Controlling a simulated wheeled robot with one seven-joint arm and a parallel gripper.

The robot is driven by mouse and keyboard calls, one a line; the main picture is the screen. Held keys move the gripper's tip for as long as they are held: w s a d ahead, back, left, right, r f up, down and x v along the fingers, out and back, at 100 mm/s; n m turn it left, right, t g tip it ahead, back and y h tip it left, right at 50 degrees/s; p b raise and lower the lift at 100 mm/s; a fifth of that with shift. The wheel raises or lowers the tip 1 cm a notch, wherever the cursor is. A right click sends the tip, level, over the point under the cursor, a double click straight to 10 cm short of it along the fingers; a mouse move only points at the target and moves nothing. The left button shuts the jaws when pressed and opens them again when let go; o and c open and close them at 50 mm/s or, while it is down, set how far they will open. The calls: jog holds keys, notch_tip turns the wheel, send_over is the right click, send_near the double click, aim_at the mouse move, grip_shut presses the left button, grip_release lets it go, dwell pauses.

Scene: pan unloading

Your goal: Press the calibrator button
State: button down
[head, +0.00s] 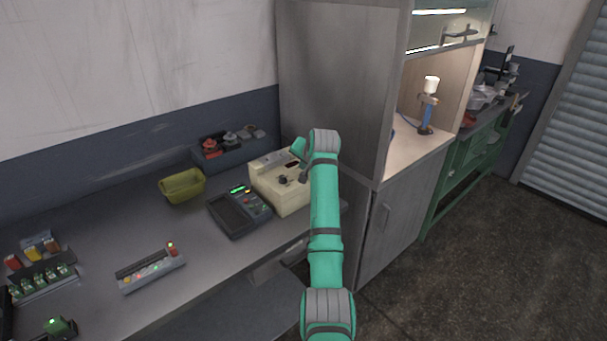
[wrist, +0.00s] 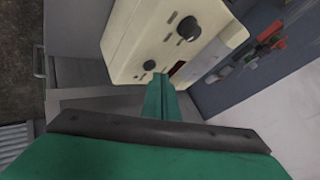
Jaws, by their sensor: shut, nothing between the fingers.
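A cream box-shaped instrument (head: 285,199) with dark knobs stands at the right end of the bench, below my arm; I take it to be the calibrator. In the wrist view its cream face (wrist: 135,50) shows a large dark knob (wrist: 188,28), a smaller knob (wrist: 149,65) and a dark red patch (wrist: 178,68) partly behind my fingers. I cannot tell which part is the button. My gripper (wrist: 162,84) is shut and empty, its green fingertips close to that face; whether they touch it is unclear. In the head view my wrist hides part of the instrument.
A yellow-green bin (head: 182,186) and a blue-grey box (head: 229,150) stand behind. An indicator strip (head: 150,269) lies in front. A tall cabinet (head: 335,75) borders the right side.

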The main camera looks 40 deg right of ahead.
jog(key=shift+w+r, duration=0.1)
jog(key=shift+r, duration=0.05)
jog(key=shift+a+r, duration=0.15)
jog(key=shift+r, duration=0.1)
jog(key=shift+s+d+r, duration=0.1)
jog(key=shift+d+r, duration=0.05)
jog(key=shift+r, duration=0.35)
jog(key=shift+s+d+r, duration=0.1)
jog(key=shift+d+r, duration=0.05)
jog(key=shift+r, duration=0.35)
notch_tip(320, 180, up, 2)
jog(key=shift+w+a+r, duration=0.1)
jog(key=shift+a+r, duration=0.05)
jog(key=shift+r, duration=0.1)
